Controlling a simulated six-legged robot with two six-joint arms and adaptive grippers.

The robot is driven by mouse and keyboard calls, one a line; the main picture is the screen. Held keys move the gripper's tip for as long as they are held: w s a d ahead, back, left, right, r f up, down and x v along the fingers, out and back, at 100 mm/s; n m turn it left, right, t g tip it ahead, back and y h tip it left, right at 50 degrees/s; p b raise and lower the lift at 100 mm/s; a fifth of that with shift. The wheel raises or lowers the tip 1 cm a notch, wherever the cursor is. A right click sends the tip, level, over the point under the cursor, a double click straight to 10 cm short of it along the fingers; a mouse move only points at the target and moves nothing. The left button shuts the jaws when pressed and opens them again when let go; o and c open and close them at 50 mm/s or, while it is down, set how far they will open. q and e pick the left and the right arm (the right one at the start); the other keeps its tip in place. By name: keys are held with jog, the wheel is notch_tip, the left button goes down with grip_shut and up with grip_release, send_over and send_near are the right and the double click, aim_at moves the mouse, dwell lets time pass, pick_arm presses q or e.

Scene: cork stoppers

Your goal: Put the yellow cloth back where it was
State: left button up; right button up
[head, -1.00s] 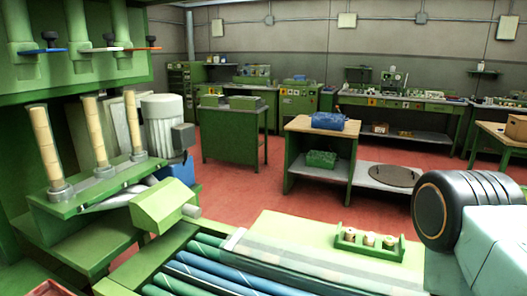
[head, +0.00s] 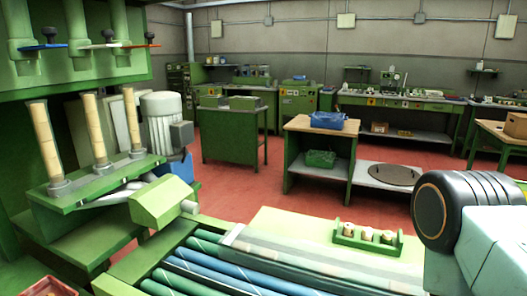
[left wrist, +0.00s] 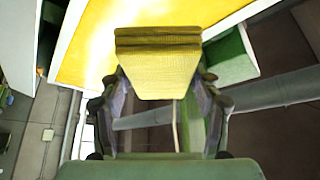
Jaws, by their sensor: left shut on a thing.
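The yellow cloth (left wrist: 160,75), folded and ribbed at its top edge, shows in the left wrist view. My left gripper (left wrist: 162,88) is shut on it, with one finger on each side. The cloth is not visible in the head view, and neither is my left gripper. My right gripper is in neither view. A bright yellow surface with a pale edge (left wrist: 85,50) lies behind the cloth in the left wrist view; I cannot tell what it belongs to.
A green rack (head: 365,238) with several cork stoppers stands on the pale bench top (head: 290,228). Blue and green rollers (head: 215,272) lie at the front. A green machine with upright cork-coloured columns (head: 95,130) stands at left. Red floor (head: 240,190) lies open beyond.

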pick_arm(q)
jog(key=f+b, duration=0.2)
jog(key=f, duration=0.1)
jog(key=w+a+f+b, duration=0.1)
jog(key=shift+f, duration=0.2)
jog(key=f+b, duration=0.2)
jog(key=b, duration=0.1)
jog(key=f+b, duration=0.1)
jog(key=f, duration=0.1)
jog(key=shift+s+d+b, duration=0.3)
jog(key=shift+d+b, duration=0.05)
jog(key=shift+b, duration=0.05)
